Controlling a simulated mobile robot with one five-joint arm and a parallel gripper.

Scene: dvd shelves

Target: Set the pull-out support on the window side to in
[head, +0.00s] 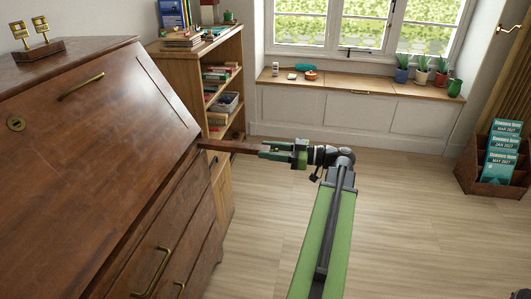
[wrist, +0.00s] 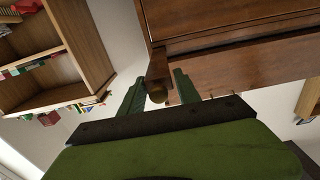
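The pull-out support (head: 228,146) is a dark brown wooden bar sticking out of the desk (head: 90,110) on the window side, just below the slanted, closed lid. My gripper (head: 268,151) is at the bar's outer end. In the wrist view the support (wrist: 158,68) runs away from me to the desk front, with a small round knob (wrist: 157,94) on its near end. The two green fingers of my gripper (wrist: 159,85) stand on either side of this end. They are apart, with a narrow gap visible beside the knob. Whether either finger touches the bar is unclear.
A bookshelf (head: 176,85) stands behind the desk. A window bench (head: 350,86) with potted plants is at the back. A magazine box (head: 490,180) stands at the right. The wooden floor (head: 410,220) between them is clear.

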